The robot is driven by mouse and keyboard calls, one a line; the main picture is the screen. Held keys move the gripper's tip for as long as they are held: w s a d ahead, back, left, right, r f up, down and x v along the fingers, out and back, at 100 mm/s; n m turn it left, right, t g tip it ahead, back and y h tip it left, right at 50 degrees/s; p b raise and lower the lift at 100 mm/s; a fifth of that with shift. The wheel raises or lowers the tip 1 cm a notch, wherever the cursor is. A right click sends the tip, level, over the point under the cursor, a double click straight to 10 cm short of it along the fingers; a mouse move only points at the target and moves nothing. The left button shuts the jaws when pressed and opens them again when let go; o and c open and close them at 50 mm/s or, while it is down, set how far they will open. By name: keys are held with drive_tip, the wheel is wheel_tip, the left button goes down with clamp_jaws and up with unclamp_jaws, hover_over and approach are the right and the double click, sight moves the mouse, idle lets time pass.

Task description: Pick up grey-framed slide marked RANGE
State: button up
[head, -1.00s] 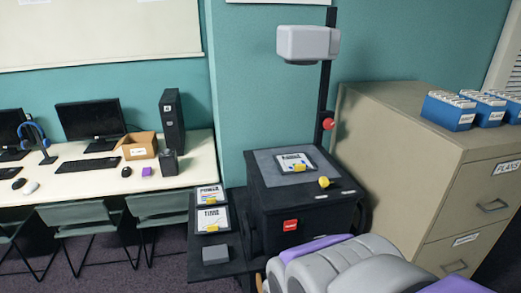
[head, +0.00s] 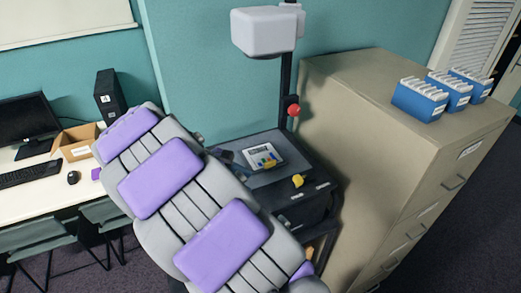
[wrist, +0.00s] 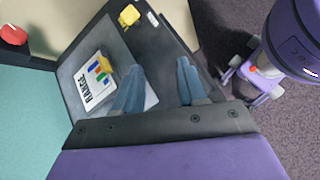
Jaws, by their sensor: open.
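The grey-framed slide marked RANGE (wrist: 91,88) lies flat on the dark top of the projector (wrist: 72,73) in the wrist view. It has coloured bars and a yellow tab (wrist: 105,70). In the head view the slide (head: 262,157) lies on the same top, just right of my arm. My gripper (wrist: 158,66) is open, with nothing between its two blue fingers in the wrist view. One finger overlaps the slide's edge in the picture; I cannot tell whether they touch. My arm hides most of the gripper in the head view.
A yellow knob (head: 298,181) sits near the slide. The projector's post with a red knob (head: 294,110) and its pale head (head: 264,30) rise behind. A filing cabinet (head: 370,100) with blue boxes (head: 420,100) stands at right. A desk (head: 40,200) is at left.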

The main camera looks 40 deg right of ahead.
drive_tip(key=w+d+n+h+p, duration=0.2)
drive_tip(key=w+n+p, duration=0.15)
drive_tip(key=w, duration=0.45)
drive_tip(key=n+t+h, duration=0.1)
drive_tip(key=n, duration=0.2)
approach(268, 162)
drive_tip(key=x, duration=0.4)
drive_tip(key=shift+w+f+b, duration=0.15)
drive_tip(key=shift+f+b, duration=0.2)
drive_tip(key=shift+f, duration=0.15)
drive_tip(key=x, duration=0.4)
drive_tip(key=shift+s+d+r+b, duration=0.25)
drive_tip(key=shift+d+b, duration=0.05)
drive_tip(key=shift+b, duration=0.1)
drive_tip(key=shift+d+f, duration=0.2)
drive_tip(key=shift+d, duration=0.3)
drive_tip(key=shift+a, duration=0.2)
drive_tip(key=c, duration=0.5)
clamp_jaws()
